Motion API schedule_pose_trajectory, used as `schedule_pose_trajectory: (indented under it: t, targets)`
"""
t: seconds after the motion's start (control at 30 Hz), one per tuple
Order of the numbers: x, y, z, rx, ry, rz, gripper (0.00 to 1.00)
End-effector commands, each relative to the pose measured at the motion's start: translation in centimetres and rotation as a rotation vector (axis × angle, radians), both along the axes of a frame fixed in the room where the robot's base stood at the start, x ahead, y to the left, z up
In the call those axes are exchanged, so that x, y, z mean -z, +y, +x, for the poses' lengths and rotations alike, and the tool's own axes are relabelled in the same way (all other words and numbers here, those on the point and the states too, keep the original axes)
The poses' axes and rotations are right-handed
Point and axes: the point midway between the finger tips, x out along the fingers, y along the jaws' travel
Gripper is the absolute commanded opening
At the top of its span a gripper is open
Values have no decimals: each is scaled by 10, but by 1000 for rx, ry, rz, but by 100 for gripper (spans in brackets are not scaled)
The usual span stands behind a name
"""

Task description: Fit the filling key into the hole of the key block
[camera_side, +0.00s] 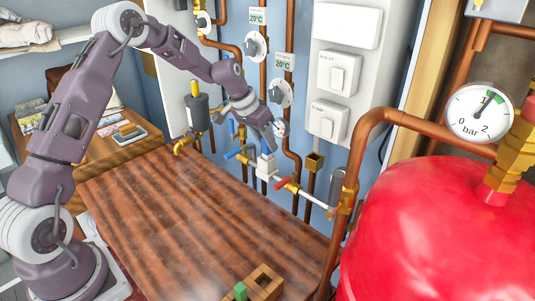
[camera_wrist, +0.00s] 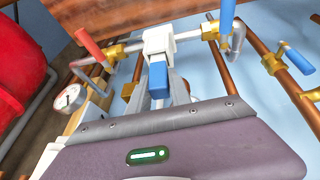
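The white key block (camera_side: 266,165) sits in the pipework on the back wall, between the blue-handled and red-handled valves. In the wrist view the key block (camera_wrist: 158,40) is just beyond my fingers. The blue filling key (camera_wrist: 158,80) is between the fingers of my gripper (camera_wrist: 165,95), which looks shut on it. Its far end overlaps the block's near edge in that view; whether they touch, I cannot tell. In the side view my gripper (camera_side: 274,134) is above the block, near the wall. The hole in the block is not clearly visible.
A red-handled valve (camera_side: 283,183) and a blue-handled valve (camera_side: 238,154) flank the block. Copper pipes run close around it. A red tank (camera_side: 430,235) with a gauge (camera_side: 480,112) stands at right. The wooden table (camera_side: 190,220) is mostly clear, with a wooden holder (camera_side: 265,283) at its front.

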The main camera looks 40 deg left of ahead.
Motion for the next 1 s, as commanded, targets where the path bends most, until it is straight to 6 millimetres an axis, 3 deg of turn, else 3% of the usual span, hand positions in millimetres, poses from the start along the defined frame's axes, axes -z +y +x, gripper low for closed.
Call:
schedule_pose_trajectory:
  t: [0.43,0.57,0.77,1.0]
  targets:
    - [-1,-5,-1,5,4,-8,0]
    - [-12,-5,0,7,3,-7,0]
    - [-56,-6,0,7,-2,-7,0]
    - [-127,-3,0,5,-5,-2,0]
